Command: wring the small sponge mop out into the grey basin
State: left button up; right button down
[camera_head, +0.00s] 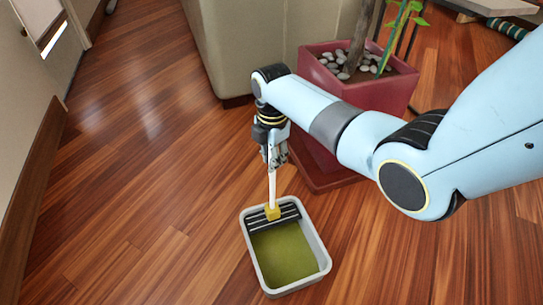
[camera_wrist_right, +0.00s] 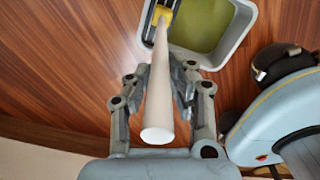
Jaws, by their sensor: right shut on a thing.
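The grey basin (camera_head: 298,285) stands on the wooden floor, with murky green liquid (camera_head: 283,252) in it. A black ribbed grate (camera_head: 289,213) lies across its far end. The small sponge mop has a white handle (camera_head: 272,188) and a yellow head (camera_head: 272,212), which is at the grate; whether it presses on it I cannot tell. My right gripper (camera_head: 274,158) is above the basin's far end, shut on the handle, which stands nearly upright. In the right wrist view the handle (camera_wrist_right: 157,100) runs between the fingers towards the yellow head (camera_wrist_right: 161,14). My left gripper is not in view.
A dark red square planter (camera_head: 385,93) with pebbles and a plant stands behind my right arm. A beige furniture block (camera_head: 260,40) is at the back. A wall with a wooden skirting (camera_head: 32,190) runs along the left. The floor left of the basin is clear.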

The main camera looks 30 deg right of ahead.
dwell(0.4)
jog(key=shift+p, duration=0.3)
jog(key=shift+f+b, duration=0.35)
jog(key=shift+f, duration=0.25)
dwell(1.0)
jog(key=shift+f+p, duration=0.1)
jog(key=shift+p, duration=0.3)
dwell(0.6)
jog(key=shift+s, duration=0.1)
dwell(0.6)
